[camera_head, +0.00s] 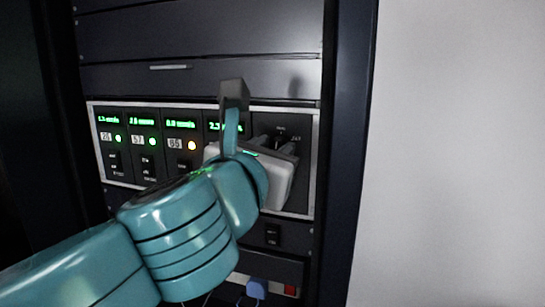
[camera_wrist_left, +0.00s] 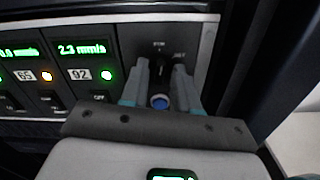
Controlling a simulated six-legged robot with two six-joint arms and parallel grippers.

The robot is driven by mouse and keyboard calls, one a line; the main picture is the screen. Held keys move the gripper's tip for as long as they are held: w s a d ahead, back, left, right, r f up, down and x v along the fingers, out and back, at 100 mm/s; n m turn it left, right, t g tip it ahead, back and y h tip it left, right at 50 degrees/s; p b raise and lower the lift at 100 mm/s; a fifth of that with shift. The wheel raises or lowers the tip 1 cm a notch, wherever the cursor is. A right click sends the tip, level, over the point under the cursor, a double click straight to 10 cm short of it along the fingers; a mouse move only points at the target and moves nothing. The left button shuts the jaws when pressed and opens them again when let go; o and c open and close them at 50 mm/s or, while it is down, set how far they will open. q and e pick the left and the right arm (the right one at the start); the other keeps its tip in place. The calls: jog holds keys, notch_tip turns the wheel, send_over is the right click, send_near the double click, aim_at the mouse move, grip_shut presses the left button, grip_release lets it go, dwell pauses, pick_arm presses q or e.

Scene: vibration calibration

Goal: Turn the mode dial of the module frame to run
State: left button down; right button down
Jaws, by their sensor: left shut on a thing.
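The module frame (camera_head: 301,190) is a dark panel with a pale rim, set in a rack. Its mode dial (camera_wrist_left: 161,66) is a small dark knob at the frame's right end, with small labels above it and to its upper right. My left gripper (camera_head: 279,146) is at the dial, and in the left wrist view its two fingers (camera_wrist_left: 161,75) stand on either side of it, shut on it. The fingers partly hide the dial, so I cannot read which mode it points to. A blue button (camera_wrist_left: 160,102) shows between the fingers below the dial. My right gripper is not in view.
Several modules with green readouts (camera_head: 181,124) fill the frame's left part; one lamp (camera_head: 191,145) is amber, others green. A dark rack post (camera_head: 347,150) stands close on the right, with a pale wall (camera_head: 455,150) beyond. A blue plug (camera_head: 257,288) and red part (camera_head: 290,290) sit below.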

pick_arm(q)
jog(key=shift+r+n, duration=0.1)
jog(key=shift+n, duration=1)
jog(key=shift+b, duration=0.3)
jog(key=c, duration=1.2)
grip_release()
jog(key=shift+s+a, duration=0.1)
jog(key=shift+s, duration=0.1)
jog(key=b+v, duration=0.3)
jog(key=v, duration=1.3)
jog(key=shift+s+r, duration=0.1)
jog(key=shift+s, duration=0.15)
